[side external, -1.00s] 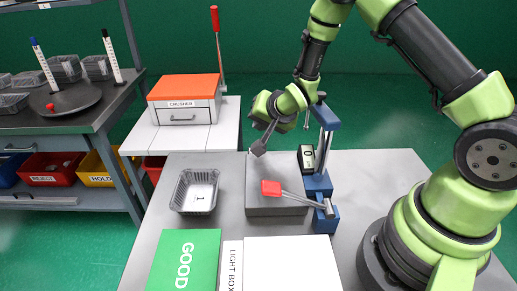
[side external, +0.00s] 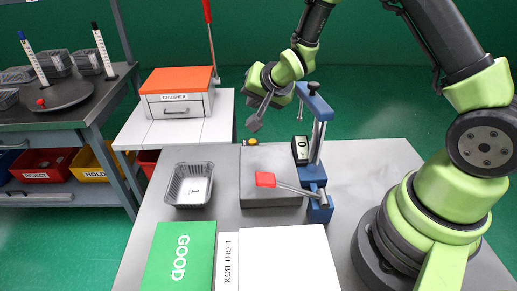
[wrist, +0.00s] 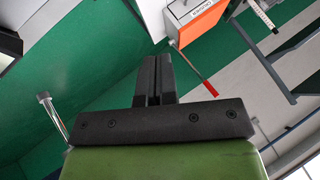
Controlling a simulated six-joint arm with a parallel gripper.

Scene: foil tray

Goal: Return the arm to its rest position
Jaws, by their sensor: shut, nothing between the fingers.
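My gripper (side external: 254,123) hangs in the air above the back edge of the grey block (side external: 262,165) in the side external view. Its fingers are shut with nothing between them; the wrist view shows the two dark fingers (wrist: 153,82) pressed together. A foil tray (side external: 189,187) marked 1 stands on the table to the left of the grey block, well apart from my gripper. The blue stand (side external: 313,172) with a red-ended lever (side external: 265,180) and a small gauge reading 0 (side external: 300,150) is to the right of the block.
The crusher (side external: 178,95), with orange top and raised red-handled lever (side external: 208,30), stands on a white table behind. The green GOOD panel (side external: 180,257) and the white light box (side external: 290,258) lie at the front. Red and yellow bins sit under the left bench. The right tabletop is clear.

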